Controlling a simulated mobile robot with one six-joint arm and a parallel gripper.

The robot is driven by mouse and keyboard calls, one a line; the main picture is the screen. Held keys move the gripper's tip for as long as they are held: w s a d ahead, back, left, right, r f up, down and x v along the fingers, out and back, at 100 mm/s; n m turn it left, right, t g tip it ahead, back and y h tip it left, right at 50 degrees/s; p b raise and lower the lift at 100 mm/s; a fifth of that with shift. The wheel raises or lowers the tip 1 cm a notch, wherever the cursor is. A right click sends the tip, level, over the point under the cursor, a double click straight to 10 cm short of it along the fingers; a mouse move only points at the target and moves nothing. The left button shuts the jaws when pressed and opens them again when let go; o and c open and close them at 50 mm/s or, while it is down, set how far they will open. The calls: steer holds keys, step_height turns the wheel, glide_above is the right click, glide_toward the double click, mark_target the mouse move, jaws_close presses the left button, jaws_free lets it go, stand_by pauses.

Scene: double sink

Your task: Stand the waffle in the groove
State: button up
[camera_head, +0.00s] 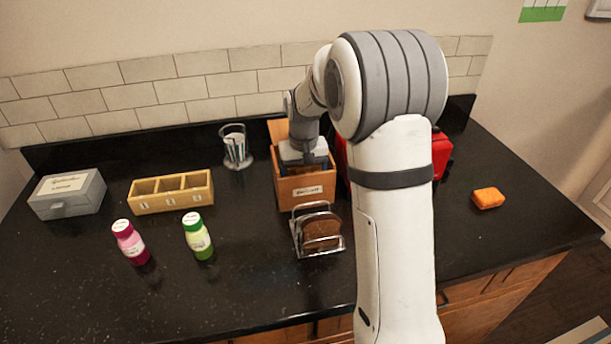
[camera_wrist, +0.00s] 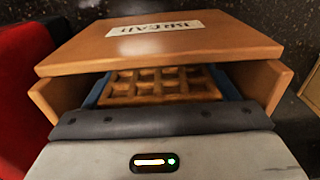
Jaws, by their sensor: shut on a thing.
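The waffle (camera_wrist: 160,88) is light brown with a square grid and shows in the wrist view between my gripper's bluish fingers. My gripper (camera_head: 304,160) reaches down into the wooden bread box (camera_head: 305,192) and is shut on the waffle. The box walls also show around it in the wrist view (camera_wrist: 165,48). The waffle is hidden in the head view, and its lower part is hidden in the wrist view. A metal wire rack (camera_head: 297,243) with grooves stands in front of the box.
A red object (camera_head: 441,152) is partly hidden behind my arm, close beside the box. An orange sponge-like block (camera_head: 488,198) lies to the right.

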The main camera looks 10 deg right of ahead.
steer(key=shift+s+f, duration=0.35)
steer(key=shift+f, duration=0.35)
steer(key=o, duration=0.5)
steer(key=shift+o, duration=0.4)
steer(key=shift+w+r+p, duration=0.15)
steer(key=shift+r+p, duration=0.3)
steer(key=shift+r, duration=0.1)
steer(key=shift+w+r+p, duration=0.15)
steer(key=shift+r+p, duration=0.25)
steer(key=shift+r, duration=0.1)
step_height(320, 180, up, 7)
steer(key=p, duration=0.4)
steer(key=shift+r+p, duration=0.15)
steer(key=shift+p, duration=0.2)
